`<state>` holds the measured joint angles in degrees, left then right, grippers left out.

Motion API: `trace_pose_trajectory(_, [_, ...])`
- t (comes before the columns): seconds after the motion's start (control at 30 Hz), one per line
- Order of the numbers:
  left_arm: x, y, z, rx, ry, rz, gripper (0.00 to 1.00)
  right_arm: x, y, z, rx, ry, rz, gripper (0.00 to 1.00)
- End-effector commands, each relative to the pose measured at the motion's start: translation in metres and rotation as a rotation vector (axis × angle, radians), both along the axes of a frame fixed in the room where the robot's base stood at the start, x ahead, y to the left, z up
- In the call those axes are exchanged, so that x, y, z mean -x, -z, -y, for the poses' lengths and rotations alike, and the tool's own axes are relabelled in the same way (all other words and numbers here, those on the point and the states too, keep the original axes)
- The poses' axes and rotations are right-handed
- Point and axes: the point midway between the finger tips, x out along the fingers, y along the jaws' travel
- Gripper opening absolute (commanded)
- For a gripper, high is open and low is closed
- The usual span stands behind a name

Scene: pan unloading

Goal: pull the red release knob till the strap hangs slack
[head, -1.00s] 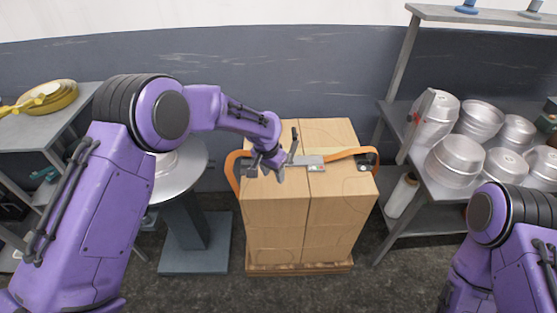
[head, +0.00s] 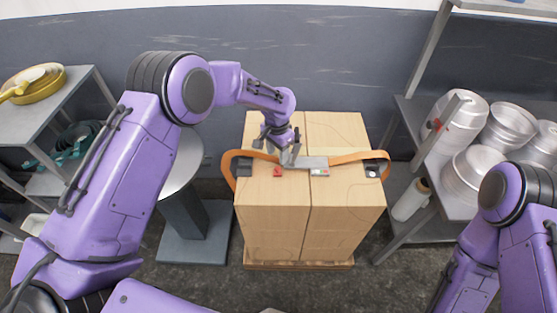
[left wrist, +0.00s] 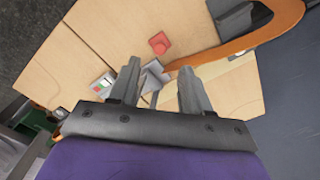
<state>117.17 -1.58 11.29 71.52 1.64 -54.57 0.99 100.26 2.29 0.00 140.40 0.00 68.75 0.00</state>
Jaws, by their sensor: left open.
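The red release knob (head: 277,171) sits on top of the boxes, left of the grey buckle plate (head: 314,163). It shows as a red block in the left wrist view (left wrist: 159,43). The orange strap (head: 350,157) runs over the boxes and bows out in a loop at the left; it also shows in the left wrist view (left wrist: 262,38). My left gripper (head: 283,158) is open and empty, just behind the knob and over the buckle's left end. In the left wrist view its fingertips (left wrist: 158,68) are apart, with the knob beyond them. My right gripper is out of view.
The cardboard boxes (head: 270,215) stand on a low pallet. A round pedestal table (head: 183,165) is at the left.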

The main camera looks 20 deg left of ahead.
Motion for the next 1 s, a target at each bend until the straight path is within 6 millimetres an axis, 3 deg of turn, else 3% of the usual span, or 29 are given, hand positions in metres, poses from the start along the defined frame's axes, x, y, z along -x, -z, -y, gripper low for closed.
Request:
trace_pose_trajectory(0.1, [0.001, 0.027, 0.000, 0.000, 0.000, -0.004, 0.48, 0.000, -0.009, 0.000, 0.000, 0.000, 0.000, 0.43])
trace_pose_trajectory(0.3, [0.000, 0.059, 0.001, 0.001, 0.000, 0.000, 0.48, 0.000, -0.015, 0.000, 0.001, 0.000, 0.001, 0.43])
trace_pose_trajectory(0.63, [0.000, 0.066, 0.000, 0.000, 0.001, 0.001, 0.48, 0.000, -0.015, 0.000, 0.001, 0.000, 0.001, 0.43])
trace_pose_trajectory(0.67, [0.000, 0.066, 0.000, 0.000, 0.001, 0.001, 0.41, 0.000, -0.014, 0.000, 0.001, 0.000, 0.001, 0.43])
trace_pose_trajectory(0.8, [0.000, 0.066, 0.000, 0.000, 0.000, 0.001, 0.00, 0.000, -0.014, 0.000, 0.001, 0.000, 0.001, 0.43])
trace_pose_trajectory(1.0, [0.002, 0.067, 0.001, 0.000, 0.001, 0.000, 0.00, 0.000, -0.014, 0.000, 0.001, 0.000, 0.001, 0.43])
